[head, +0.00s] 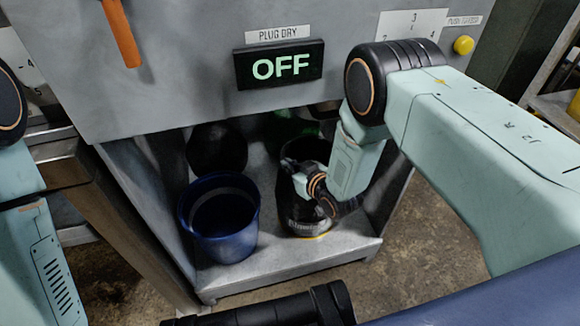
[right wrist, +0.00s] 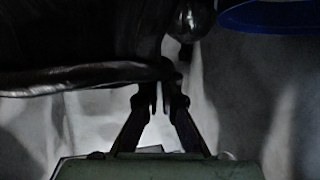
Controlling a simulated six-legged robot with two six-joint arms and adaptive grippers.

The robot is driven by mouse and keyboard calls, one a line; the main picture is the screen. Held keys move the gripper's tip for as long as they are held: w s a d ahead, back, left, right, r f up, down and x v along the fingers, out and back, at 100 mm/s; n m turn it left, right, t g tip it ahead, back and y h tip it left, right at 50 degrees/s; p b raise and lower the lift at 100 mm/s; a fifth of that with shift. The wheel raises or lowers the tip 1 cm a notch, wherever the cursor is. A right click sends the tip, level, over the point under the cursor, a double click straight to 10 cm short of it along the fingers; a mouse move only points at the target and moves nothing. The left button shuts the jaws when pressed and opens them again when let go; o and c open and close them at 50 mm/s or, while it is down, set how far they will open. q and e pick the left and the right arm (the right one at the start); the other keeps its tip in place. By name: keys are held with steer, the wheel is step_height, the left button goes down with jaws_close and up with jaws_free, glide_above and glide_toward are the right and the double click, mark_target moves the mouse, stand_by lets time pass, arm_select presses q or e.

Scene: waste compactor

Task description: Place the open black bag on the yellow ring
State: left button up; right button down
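The open black bag (head: 299,152) is inside the compactor's lower bay, right of the middle, with its dark mouth upward. A thin yellow ring (head: 308,237) shows at its foot, mostly hidden; I cannot tell how well the bag sits on it. My right gripper (head: 330,205) is low at the bag's right front side. In the right wrist view its fingers (right wrist: 159,92) are close together at the bag's dark rim (right wrist: 85,78) and seem to pinch it; the contact is dim. My left gripper is not in view; only my left arm shows.
A blue bucket (head: 220,245) stands left of the bag, close by. A dark round object (head: 217,150) is behind it. The bay floor (head: 290,268) is bare at the front. The grey panel with the OFF display (head: 280,66) overhangs the bay.

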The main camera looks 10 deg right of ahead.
steer(key=c, duration=2)
jaws_free()
steer(key=shift+f, duration=0.1)
steer(key=o, duration=0.5)
steer(key=shift+s+r, duration=0.1)
steer(key=shift+r, duration=0.1)
steer(key=s+d+m+g+h+p, duration=0.1)
steer(key=s+g, duration=0.3)
steer(key=s, duration=1)
steer(key=s+d+r+m+g+h+p, duration=0.1)
steer(key=s+d+m+g+p, duration=0.1)
steer(key=s, duration=1.2)
steer(key=s+d+r+m+g+h+p, duration=0.1)
steer(key=s+d+g, duration=0.4)
steer(key=s, duration=0.9)
steer(key=shift+s+d+r+m+g+h+p, duration=0.15)
steer(key=shift+g+h+p, duration=0.15)
steer(key=shift+g+p, duration=0.2)
steer(key=shift+s+r+m+g+h+p, duration=0.15)
steer(key=shift+g+h+p, duration=0.15)
steer(key=shift+g+p, duration=0.2)
